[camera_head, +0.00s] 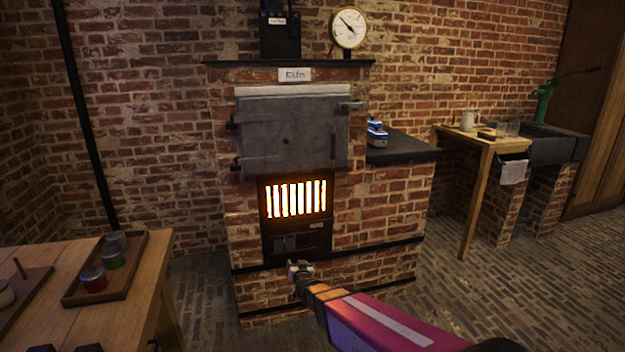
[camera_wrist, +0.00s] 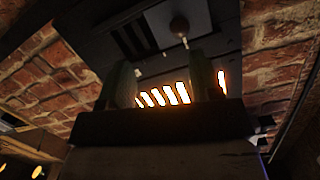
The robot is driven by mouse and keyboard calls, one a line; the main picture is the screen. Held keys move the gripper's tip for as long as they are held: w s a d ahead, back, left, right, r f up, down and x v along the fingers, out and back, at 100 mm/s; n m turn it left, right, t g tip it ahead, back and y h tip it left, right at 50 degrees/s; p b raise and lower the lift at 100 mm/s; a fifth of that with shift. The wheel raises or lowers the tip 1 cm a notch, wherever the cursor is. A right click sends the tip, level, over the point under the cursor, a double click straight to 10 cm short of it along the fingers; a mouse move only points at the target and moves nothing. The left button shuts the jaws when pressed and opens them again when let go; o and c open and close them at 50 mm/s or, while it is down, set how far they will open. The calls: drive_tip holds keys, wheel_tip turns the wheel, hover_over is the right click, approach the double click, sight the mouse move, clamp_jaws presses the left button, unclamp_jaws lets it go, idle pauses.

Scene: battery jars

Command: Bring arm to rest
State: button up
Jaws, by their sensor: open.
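My gripper (camera_head: 299,268) is in front of the lower part of the brick kiln, just below the glowing grate, with my arm reaching in from the lower right. In the wrist view its two fingers (camera_wrist: 162,85) stand apart with nothing between them, so it is open and empty. The kiln (camera_head: 390,200) has a grey metal door (camera_head: 290,135), which is shut. Below the door the barred grate (camera_head: 297,198) glows bright; it also shows behind the fingers in the wrist view (camera_wrist: 165,97).
A wooden table (camera_head: 130,275) at the lower left bears a tray (camera_head: 140,262) with several small jars. A blue and white object (camera_head: 377,133) sits on the dark ledge right of the kiln. A side table (camera_head: 480,140) and sink stand further right. The brick floor (camera_head: 520,290) at the right is clear.

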drive_tip(key=s+d+r+g+h, duration=0.2)
drive_tip(key=s+d+r+g, duration=0.1)
drive_tip(key=s+d+g, duration=0.4)
drive_tip(key=s+d+r+g+h, duration=0.2)
drive_tip(key=s+d+g, duration=0.6)
drive_tip(key=s+d, duration=0.6)
drive_tip(key=d+r, duration=0.1)
drive_tip(key=d, duration=0.4)
drive_tip(key=shift+s+d+m, duration=0.25)
drive_tip(key=shift+d+m, duration=0.05)
drive_tip(key=shift+d, duration=0.1)
